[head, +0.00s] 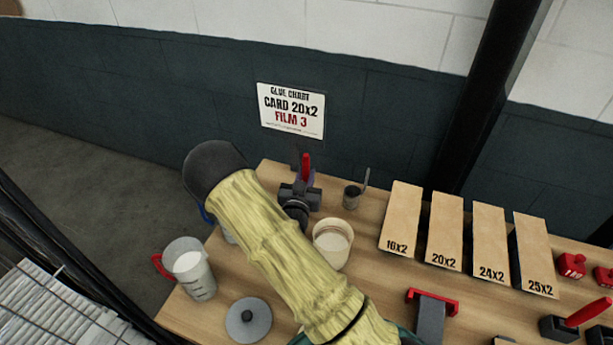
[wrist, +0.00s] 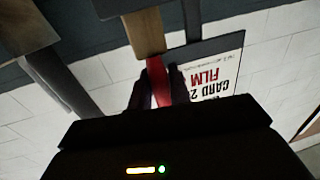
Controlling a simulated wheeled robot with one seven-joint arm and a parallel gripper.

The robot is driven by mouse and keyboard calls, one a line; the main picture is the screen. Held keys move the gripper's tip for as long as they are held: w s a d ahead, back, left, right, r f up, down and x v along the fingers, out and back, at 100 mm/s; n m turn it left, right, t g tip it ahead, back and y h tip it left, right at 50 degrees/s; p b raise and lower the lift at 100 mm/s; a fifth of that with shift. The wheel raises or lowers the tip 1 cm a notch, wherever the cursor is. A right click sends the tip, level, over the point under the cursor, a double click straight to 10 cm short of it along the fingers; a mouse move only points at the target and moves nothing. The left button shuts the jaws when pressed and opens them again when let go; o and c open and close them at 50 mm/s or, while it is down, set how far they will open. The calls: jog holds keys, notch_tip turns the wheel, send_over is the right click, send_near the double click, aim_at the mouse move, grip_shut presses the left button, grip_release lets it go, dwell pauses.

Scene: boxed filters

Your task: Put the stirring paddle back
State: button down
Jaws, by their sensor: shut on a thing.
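My gripper (head: 302,184) is shut on a red-handled tool, which I take to be the stirring paddle (head: 306,166). The red part stands up between the fingers in the head view, above the back of the wooden bench. In the wrist view the red part (wrist: 159,82) sits between the dark fingertips, with a tan length in line beyond it. The paddle's lower end is hidden in the head view. An open tub of cream-coloured stuff (head: 332,247) stands just right of my forearm. A small dark pot (head: 351,197) with a grey stick leaning in it stands right of the gripper.
A jug with a red handle (head: 194,275) and a grey round lid (head: 248,325) are at the left. Labelled boxes (head: 401,220) stand in a row at the right. A sign (head: 291,110) hangs behind.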

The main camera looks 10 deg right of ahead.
aim_at(306, 155)
jog(key=shift+f+b, duration=0.45)
jog(key=shift+f, duration=0.1)
jog(key=c, duration=1.2)
grip_release()
jog(key=shift+c, duration=0.2)
jog(key=shift+r, duration=0.1)
jog(key=shift+r+b, duration=0.6)
jog(key=shift+r, duration=4.35)
